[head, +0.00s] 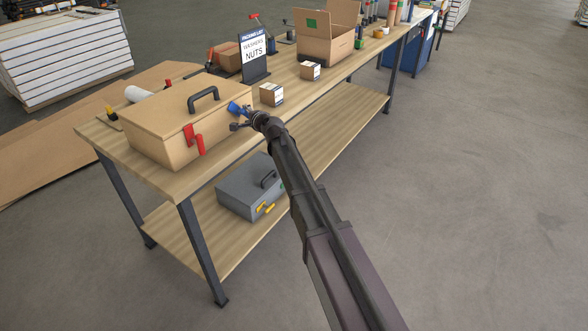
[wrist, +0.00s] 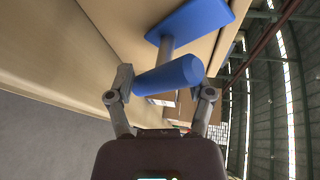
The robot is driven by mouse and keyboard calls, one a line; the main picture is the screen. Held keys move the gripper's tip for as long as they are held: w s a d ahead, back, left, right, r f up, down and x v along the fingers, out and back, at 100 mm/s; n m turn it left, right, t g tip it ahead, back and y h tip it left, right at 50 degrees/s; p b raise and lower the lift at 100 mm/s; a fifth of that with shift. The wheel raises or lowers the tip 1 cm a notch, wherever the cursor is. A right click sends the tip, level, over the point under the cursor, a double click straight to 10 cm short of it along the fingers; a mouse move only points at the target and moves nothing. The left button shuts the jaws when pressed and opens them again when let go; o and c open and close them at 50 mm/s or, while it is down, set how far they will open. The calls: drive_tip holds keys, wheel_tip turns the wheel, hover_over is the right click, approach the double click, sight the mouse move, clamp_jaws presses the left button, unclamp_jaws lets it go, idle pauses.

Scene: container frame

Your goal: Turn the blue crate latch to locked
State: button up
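The tan crate (head: 160,145) sits closed on the near end of the workbench, with a black handle on its lid. Its blue latch (head: 234,107) is on the right end of its long front side. In the wrist view the latch shows a blue plate (wrist: 205,18), a grey pin and a blue rounded lever (wrist: 170,76). My gripper (head: 246,119) is at the latch. In the wrist view my gripper (wrist: 165,88) has its fingers spread, with the lever lying across between them. The lever's ends are close to both fingers; contact is unclear.
A red latch (head: 193,139) is on the crate's front left. Small boxes (head: 271,95), a packing-list sign (head: 254,57) and an open carton (head: 326,40) stand farther along the workbench (head: 330,87). A grey case (head: 245,190) lies on the lower shelf. The floor at right is clear.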

drive_tip(key=shift+f+n, duration=0.1)
drive_tip(key=shift+n, duration=0.3)
drive_tip(key=s+d+f+n+g+h+p, duration=0.1)
drive_tip(key=s+d+n+g+p, duration=0.2)
drive_tip(key=s+d, duration=0.4)
drive_tip(key=s+d+f+n+g+h+p, duration=0.1)
drive_tip(key=s+d+n+g+p, duration=0.3)
drive_tip(key=s, duration=1.5)
drive_tip(key=shift+s+d+n+g+p, duration=0.3)
drive_tip(key=shift+d+n+p, duration=0.5)
drive_tip(key=shift+d, duration=1.2)
drive_tip(key=shift+f, duration=0.1)
drive_tip(key=s+d+f+n+g+h, duration=0.2)
drive_tip(key=s+d+f+g+h, duration=0.2)
drive_tip(key=s+d, duration=0.8)
drive_tip(key=s+g+h, duration=0.1)
drive_tip(key=s, duration=0.2)
drive_tip(key=shift+d+n+g+h, duration=0.15)
drive_tip(key=shift+n+g+h, duration=0.15)
drive_tip(key=shift+n+g, duration=0.1)
drive_tip(key=shift+c, duration=0.3)
